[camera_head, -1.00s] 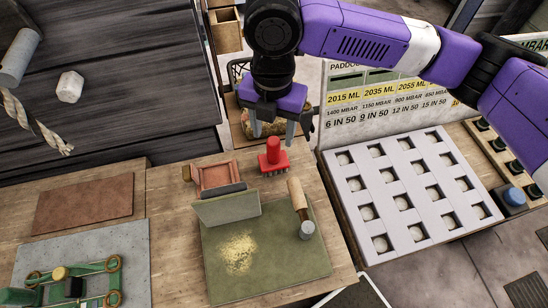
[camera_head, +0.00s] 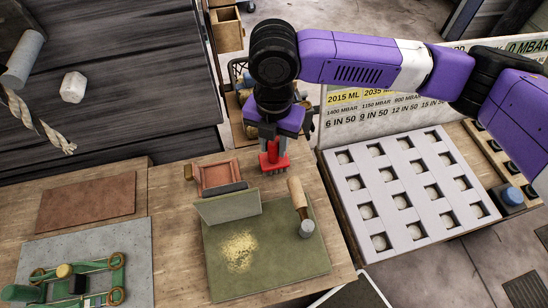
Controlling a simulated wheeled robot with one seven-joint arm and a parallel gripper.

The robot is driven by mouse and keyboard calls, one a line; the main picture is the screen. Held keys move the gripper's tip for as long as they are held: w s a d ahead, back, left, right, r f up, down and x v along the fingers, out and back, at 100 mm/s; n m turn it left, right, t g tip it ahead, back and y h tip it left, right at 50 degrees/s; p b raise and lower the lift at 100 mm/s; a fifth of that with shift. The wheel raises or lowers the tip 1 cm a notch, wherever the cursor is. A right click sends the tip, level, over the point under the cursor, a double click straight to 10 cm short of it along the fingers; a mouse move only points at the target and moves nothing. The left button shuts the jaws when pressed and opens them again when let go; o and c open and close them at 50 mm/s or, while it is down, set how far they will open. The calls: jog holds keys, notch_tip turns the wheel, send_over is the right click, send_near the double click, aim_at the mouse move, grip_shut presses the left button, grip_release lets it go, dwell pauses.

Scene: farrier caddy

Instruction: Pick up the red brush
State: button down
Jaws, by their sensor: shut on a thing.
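The red brush (camera_head: 274,163) stands upright near the back edge of the wooden workbench, bristles down. My gripper (camera_head: 273,147) points down over it and is shut on its upper part, with the fingers on either side of the handle. Most of the handle is hidden by the gripper. I cannot tell whether the bristles still touch the bench.
A small brown tray (camera_head: 219,175) stands just left of the brush. In front lie a green mat (camera_head: 285,262) with yellowish crumbs, an upright grey-green panel (camera_head: 228,206) and a wooden-handled tool (camera_head: 298,201). A white grid tray (camera_head: 383,258) is at right.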

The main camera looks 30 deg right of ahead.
jog(key=shift+r, duration=0.1)
notch_tip(320, 180, up, 20)
jog(key=shift+b, duration=0.4)
dwell(0.3)
dwell(0.4)
dwell(1.3)
jog(key=c, duration=1.7)
grip_release()
grip_shut()
